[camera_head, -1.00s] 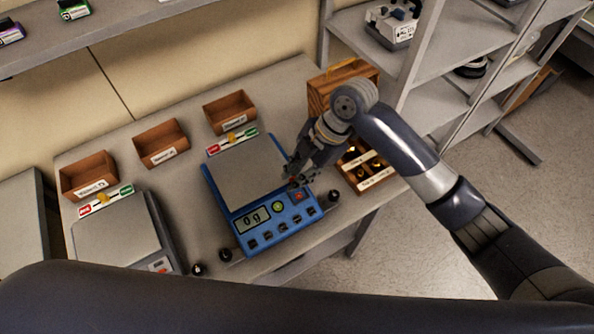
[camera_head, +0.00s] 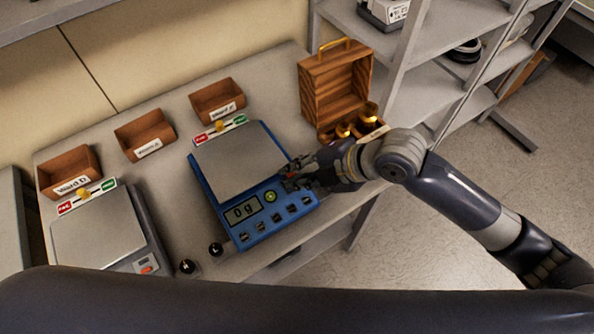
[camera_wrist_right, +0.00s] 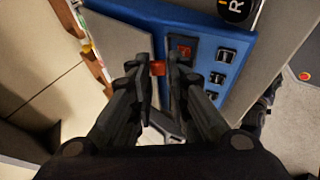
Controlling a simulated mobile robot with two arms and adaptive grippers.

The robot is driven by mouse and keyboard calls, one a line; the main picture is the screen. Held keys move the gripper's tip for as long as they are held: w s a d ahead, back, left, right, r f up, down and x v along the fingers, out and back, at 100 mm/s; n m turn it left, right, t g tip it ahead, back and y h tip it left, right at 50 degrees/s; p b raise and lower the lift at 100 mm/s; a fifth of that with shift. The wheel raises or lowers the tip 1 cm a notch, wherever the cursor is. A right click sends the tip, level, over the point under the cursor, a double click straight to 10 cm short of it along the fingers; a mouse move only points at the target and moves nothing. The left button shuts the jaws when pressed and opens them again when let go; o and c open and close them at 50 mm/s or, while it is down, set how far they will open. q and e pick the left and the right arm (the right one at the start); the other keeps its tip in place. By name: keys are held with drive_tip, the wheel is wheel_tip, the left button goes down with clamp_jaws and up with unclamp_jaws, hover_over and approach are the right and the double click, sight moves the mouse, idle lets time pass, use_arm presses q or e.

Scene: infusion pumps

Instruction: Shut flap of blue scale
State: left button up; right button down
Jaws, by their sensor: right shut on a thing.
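The blue scale (camera_head: 250,240) stands on the bench with a bare grey pan (camera_head: 240,160) and a display reading 0 g. My right gripper (camera_head: 291,172) is low at the right front of the pan, coming in from the right. In the right wrist view it is shut on a small red tab (camera_wrist_right: 158,68), beside the blue casing (camera_wrist_right: 205,25) and a dark red button (camera_wrist_right: 183,50). The tab seems to belong to the flap, whose full shape and angle I cannot tell. My left gripper is out of view.
A second scale (camera_head: 95,228) stands at the left. Wooden trays (camera_head: 145,138) line the back. A wooden case (camera_head: 335,85) with brass weights stands beyond my right gripper. Dark knobs (camera_head: 215,249) lie at the front edge. Metal shelves (camera_head: 440,100) stand at the right.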

drive_tip(key=shift+w+r, duration=0.1)
drive_tip(key=shift+r, duration=0.1)
drive_tip(key=c, duration=1.6)
unclamp_jaws()
drive_tip(key=shift+f, duration=0.1)
drive_tip(key=v, duration=1.2)
drive_tip(key=shift+f, duration=0.1)
